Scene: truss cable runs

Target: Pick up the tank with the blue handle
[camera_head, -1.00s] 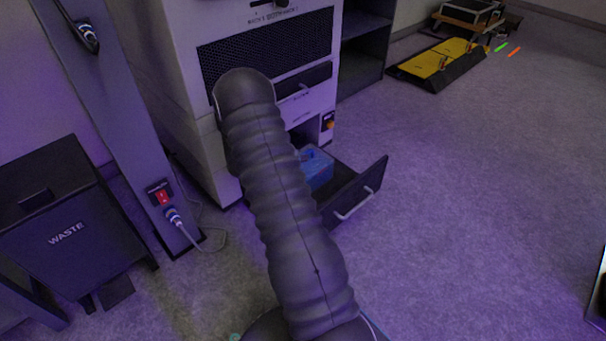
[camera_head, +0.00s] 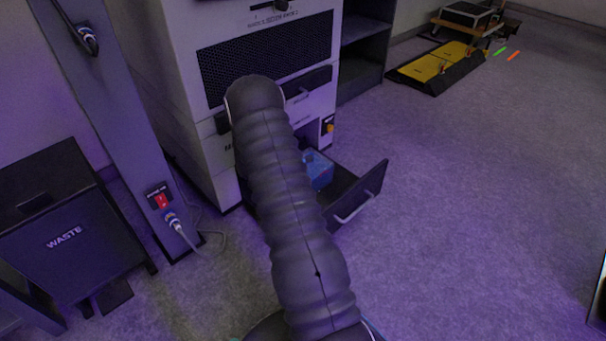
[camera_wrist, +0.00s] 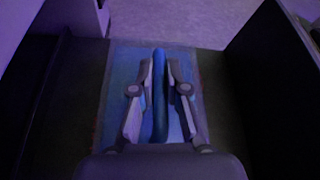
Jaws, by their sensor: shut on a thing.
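The tank (camera_wrist: 117,82) is a translucent blue box in the open drawer, with a raised blue handle (camera_wrist: 160,115) along its middle. In the head view the tank (camera_head: 318,170) shows only in part, beside my arm. My gripper (camera_wrist: 160,68) is over the tank in the wrist view, with one finger on each side of the handle, shut on it. In the head view my arm hides the gripper. The tank still sits within the drawer walls; I cannot tell whether its base touches the drawer floor.
The dark drawer (camera_head: 370,190) is pulled out from the grey cabinet (camera_head: 185,90). A waste bin (camera_head: 65,215) and a post with a red switch (camera_head: 160,200) stand at left, with a cable near the floor. Open carpet (camera_head: 480,200) lies to the right.

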